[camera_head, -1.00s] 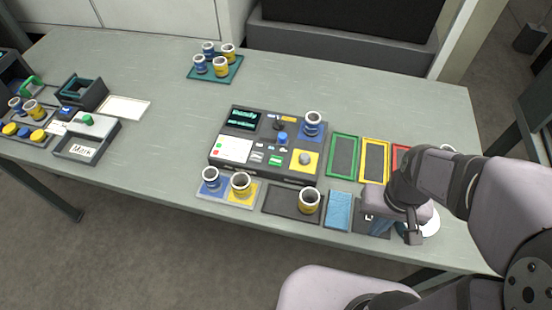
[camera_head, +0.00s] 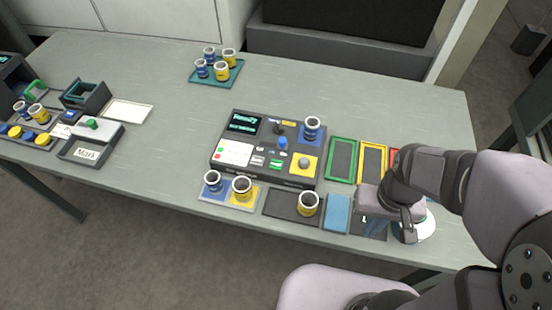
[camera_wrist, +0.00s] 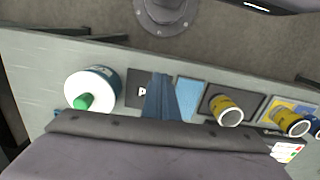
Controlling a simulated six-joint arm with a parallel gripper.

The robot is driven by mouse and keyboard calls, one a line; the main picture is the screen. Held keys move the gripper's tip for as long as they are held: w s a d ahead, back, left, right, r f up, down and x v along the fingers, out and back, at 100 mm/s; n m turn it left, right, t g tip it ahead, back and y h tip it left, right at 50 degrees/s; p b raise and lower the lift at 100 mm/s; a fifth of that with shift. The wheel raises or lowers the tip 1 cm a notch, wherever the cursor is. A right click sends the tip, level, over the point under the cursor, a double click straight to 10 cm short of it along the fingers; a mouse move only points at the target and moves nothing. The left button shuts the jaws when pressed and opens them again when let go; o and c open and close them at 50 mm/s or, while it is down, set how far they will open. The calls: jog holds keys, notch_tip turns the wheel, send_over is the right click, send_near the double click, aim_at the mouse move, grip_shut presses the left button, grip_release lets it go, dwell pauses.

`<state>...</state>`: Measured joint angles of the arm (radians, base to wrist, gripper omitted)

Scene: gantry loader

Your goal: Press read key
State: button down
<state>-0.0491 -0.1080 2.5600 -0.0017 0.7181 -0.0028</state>
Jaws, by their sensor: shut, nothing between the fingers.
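The grey console (camera_head: 228,170) sits mid-table in the head view. It has a dark screen (camera_head: 243,123) with green text, a white panel (camera_head: 234,152), small green and white keys (camera_head: 258,162), a blue knob (camera_head: 282,143) and a grey knob on a yellow square. The key labels are too small to read, so I cannot tell which is the read key. My gripper is to the right of the console, over the front-right table area. Its fingers (camera_wrist: 163,97) are shut and empty in the wrist view; the wrist hides the fingertips in the head view.
Blue and yellow cups stand on and before the console; one yellow cup (camera_head: 308,203) is on a dark pad. A blue pad (camera_head: 337,213) and a white disc with a green knob (camera_wrist: 83,102) flank my gripper. Green and yellow frames (camera_head: 373,142) lie behind.

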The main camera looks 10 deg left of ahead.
jog(key=s+a+r+n+g+h+p, duration=0.1)
jog(key=s+r+n+g+h+p, duration=0.25)
jog(key=p, duration=0.75)
jog(key=w+a+f+n+t+y+p, duration=0.1)
jog(key=w+a+n+t+y, duration=0.2)
jog(key=w, duration=0.4)
jog(key=w+a+f+n+t+y+p, duration=0.1)
jog(key=w+a+t, duration=0.35)
jog(key=w, duration=0.25)
jog(key=w+a+r+m+y, duration=0.1)
jog(key=a+r+y, duration=0.3)
jog(key=a, duration=0.4)
jog(key=w+a+r+m+y, duration=0.2)
jog(key=a+r+m+y, duration=0.1)
jog(key=a, duration=0.5)
jog(key=shift+r+y, duration=0.4)
jog(key=shift+y, duration=0.05)
jog(key=shift+f, duration=0.1)
